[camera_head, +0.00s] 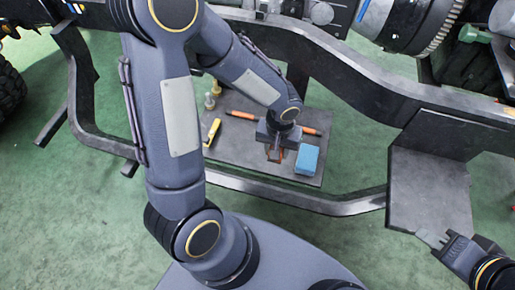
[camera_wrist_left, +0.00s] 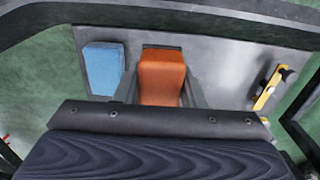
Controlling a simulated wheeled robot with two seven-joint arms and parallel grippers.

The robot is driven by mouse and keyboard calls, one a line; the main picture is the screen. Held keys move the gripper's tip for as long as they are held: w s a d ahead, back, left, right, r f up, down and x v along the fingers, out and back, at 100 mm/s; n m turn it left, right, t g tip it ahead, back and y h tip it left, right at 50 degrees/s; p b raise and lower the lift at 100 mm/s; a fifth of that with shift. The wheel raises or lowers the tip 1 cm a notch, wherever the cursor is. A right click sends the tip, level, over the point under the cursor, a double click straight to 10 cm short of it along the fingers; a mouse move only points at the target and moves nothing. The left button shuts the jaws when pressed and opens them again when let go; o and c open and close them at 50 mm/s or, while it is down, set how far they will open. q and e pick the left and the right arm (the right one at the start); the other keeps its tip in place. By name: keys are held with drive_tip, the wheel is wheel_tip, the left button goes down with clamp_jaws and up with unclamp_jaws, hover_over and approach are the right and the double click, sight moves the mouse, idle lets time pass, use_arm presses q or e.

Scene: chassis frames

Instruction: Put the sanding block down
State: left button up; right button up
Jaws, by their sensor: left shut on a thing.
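My left gripper (camera_head: 275,153) points down over a grey board inside the chassis frame. It is shut on an orange block, which I take to be the sanding block (camera_wrist_left: 162,77), held between its two fingers in the left wrist view. In the head view only a small orange-brown part of the block shows below the gripper. Whether the block touches the board (camera_wrist_left: 220,75) is hard to tell. My right gripper (camera_head: 434,239) is at the lower right, beside a dark grey plate, with nothing visible in it; its finger gap is unclear.
A blue block (camera_head: 307,160) lies close beside the held block. A tool with orange ends (camera_head: 241,115) lies behind the gripper. A yellow-handled tool (camera_head: 212,132) lies at the board's left. Dark frame rails (camera_head: 290,200) surround the board. The board's near left part is bare.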

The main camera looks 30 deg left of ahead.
use_arm(q)
drive_tip(key=w+a+f, duration=0.2)
drive_tip(key=a, duration=0.2)
drive_tip(key=b, duration=0.2)
hover_over(258, 150)
wheel_tip(258, 150, down, 6)
drive_tip(key=shift+s+d+r, duration=0.1)
drive_tip(key=shift+s+r, duration=0.05)
wheel_tip(258, 150, down, 3)
drive_tip(key=shift+f+b, duration=0.2)
drive_tip(key=shift+b, duration=0.6)
